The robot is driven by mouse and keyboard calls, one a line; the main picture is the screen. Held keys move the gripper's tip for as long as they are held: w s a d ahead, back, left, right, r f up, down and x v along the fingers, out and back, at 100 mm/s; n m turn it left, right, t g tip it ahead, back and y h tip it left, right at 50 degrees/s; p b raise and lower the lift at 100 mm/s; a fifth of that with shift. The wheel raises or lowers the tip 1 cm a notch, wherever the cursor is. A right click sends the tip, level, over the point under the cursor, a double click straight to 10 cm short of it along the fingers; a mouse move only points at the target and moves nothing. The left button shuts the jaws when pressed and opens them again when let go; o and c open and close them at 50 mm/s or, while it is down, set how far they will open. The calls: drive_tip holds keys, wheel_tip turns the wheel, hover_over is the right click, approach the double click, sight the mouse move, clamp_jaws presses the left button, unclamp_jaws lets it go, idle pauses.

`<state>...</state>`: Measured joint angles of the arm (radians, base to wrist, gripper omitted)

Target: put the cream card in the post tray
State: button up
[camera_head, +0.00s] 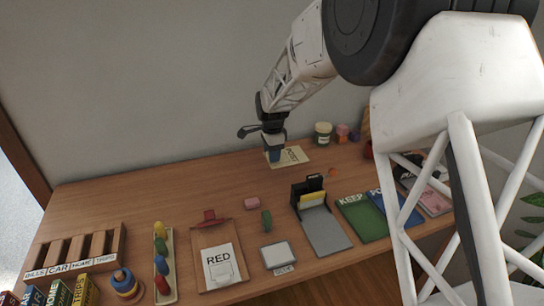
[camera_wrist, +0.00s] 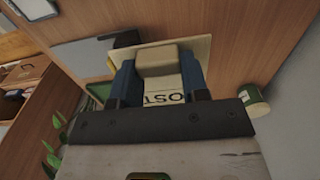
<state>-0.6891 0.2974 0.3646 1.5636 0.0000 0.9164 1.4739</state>
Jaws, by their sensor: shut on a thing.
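The post tray (camera_head: 293,158) is a flat, pale cream rectangle with dark lettering, lying at the back of the wooden desk near the wall. In the wrist view, part of the tray (camera_wrist: 202,46) shows around my fingers, with the letters "OST" readable between them. My gripper (camera_head: 274,155) points down over the left part of the tray. In the wrist view my gripper (camera_wrist: 160,82) is shut on a cream-tan, block-like piece, apparently the cream card (camera_wrist: 158,66). The fingers hide the piece in the head view. I cannot tell whether it touches the tray.
A lidded jar (camera_head: 323,134) stands right of the tray, with small coloured objects beyond it. Desk left of the tray is clear.

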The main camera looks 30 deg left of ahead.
idle(0.8)
